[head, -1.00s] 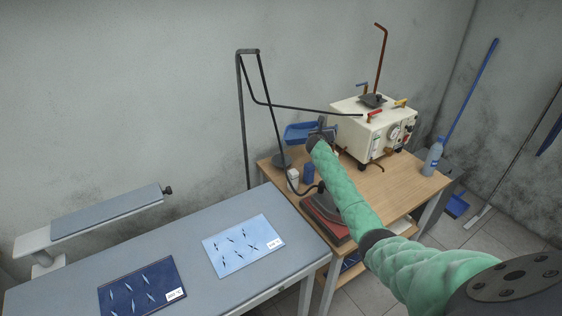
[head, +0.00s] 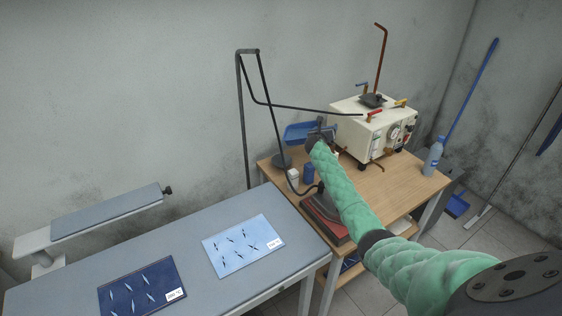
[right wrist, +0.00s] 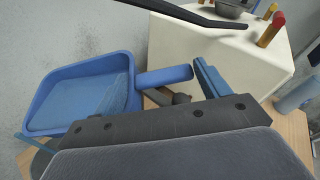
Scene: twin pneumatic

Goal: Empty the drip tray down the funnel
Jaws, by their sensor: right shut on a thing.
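The blue drip tray (head: 298,133) is held up in the air beside the boiler, near the back edge of the wooden table. In the right wrist view the tray (right wrist: 125,82) shows its open top, with a paler blue flat surface inside that looks like liquid. Its handle (right wrist: 163,76) reaches toward my right gripper (head: 322,129), which is shut on it; the exact contact is partly hidden. The dark funnel (head: 373,101) sits on top of the boiler, right of the tray, and also shows in the right wrist view (right wrist: 232,9). My left gripper is out of view.
The cream boiler (head: 375,127) has coloured levers and a tall brown pipe (head: 380,58). A dark hose arm (head: 305,109) crosses near the tray.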

